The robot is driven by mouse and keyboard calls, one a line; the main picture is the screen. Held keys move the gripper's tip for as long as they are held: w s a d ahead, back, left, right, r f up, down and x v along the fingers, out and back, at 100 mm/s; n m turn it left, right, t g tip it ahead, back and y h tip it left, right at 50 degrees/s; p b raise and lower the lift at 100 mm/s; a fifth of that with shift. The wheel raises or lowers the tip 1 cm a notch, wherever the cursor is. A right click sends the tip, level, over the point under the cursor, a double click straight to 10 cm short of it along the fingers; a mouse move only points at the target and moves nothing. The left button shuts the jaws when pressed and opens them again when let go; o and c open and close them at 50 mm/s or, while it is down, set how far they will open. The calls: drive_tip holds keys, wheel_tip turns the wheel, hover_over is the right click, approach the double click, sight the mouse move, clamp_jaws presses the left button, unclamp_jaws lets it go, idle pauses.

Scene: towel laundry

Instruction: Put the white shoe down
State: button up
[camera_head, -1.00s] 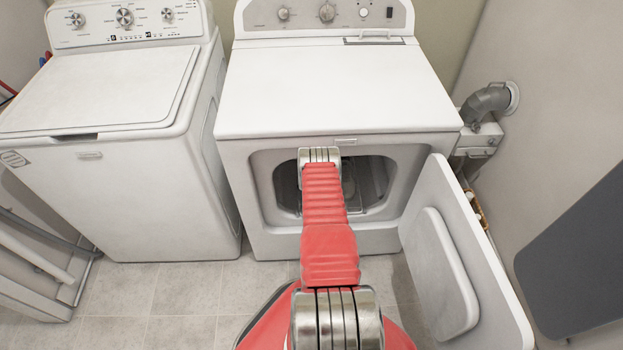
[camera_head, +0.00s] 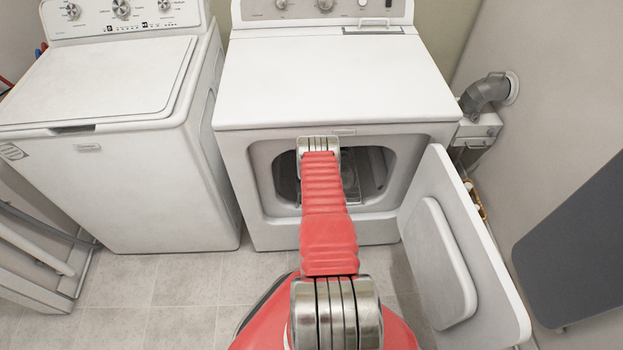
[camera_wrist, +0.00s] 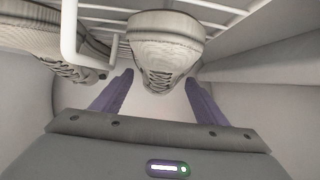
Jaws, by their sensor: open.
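A white shoe (camera_wrist: 165,38) shows in the wrist view, top centre, with its rounded end and laces toward me. A second, greyish-white shoe (camera_wrist: 42,45) is at the left. Both are by a white wire rack (camera_wrist: 69,35) inside the dryer (camera_head: 335,85). My gripper (camera_wrist: 160,79) is open, its purple fingers to either side of the nearer shoe's lower end; I cannot tell if they touch it. In the head view my red arm reaches into the dryer opening, and the gripper and shoes are hidden there.
The dryer door (camera_head: 465,250) stands open at the right of the opening. A washer (camera_head: 115,125) is at the left, with a white frame (camera_head: 40,255) by it. A grey board (camera_head: 580,250) is at the right wall. Tiled floor (camera_head: 180,290) is clear in front.

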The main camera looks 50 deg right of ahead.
drive_tip(key=v, duration=1.1)
drive_tip(key=shift+s+a+r, duration=0.1)
drive_tip(key=shift+s, duration=0.05)
idle(0.7)
